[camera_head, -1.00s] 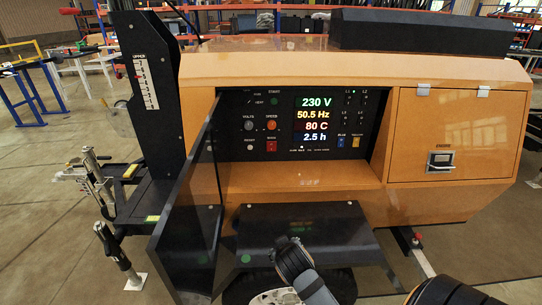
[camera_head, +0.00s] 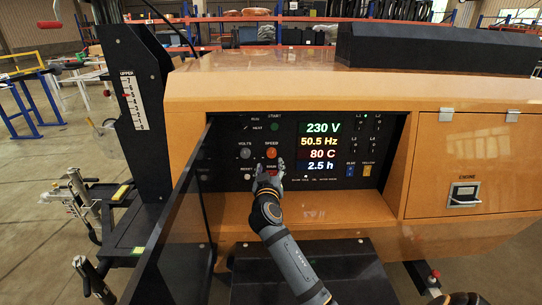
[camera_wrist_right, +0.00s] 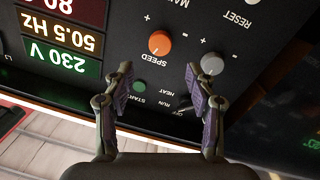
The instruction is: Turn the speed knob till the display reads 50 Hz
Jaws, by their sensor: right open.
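The orange speed knob (camera_head: 271,153) is on the black control panel, below the start button. The display (camera_head: 320,141) right of it reads 230 V, 50.5 Hz, 80 C and 2.5 h. My right gripper (camera_head: 270,169) is in front of the panel, just below the speed knob in the head view. In the right wrist view, which shows the panel upside down, the speed knob (camera_wrist_right: 160,43) lies ahead between the lines of the two open fingers (camera_wrist_right: 158,82). The fingers look empty and apart from the knob. My left gripper is not in view.
The grey volts knob (camera_head: 245,153) is left of the speed knob, close beyond one fingertip in the wrist view. A red switch, partly covered by my gripper, is below. The dark open door (camera_head: 180,215) stands left of the panel recess.

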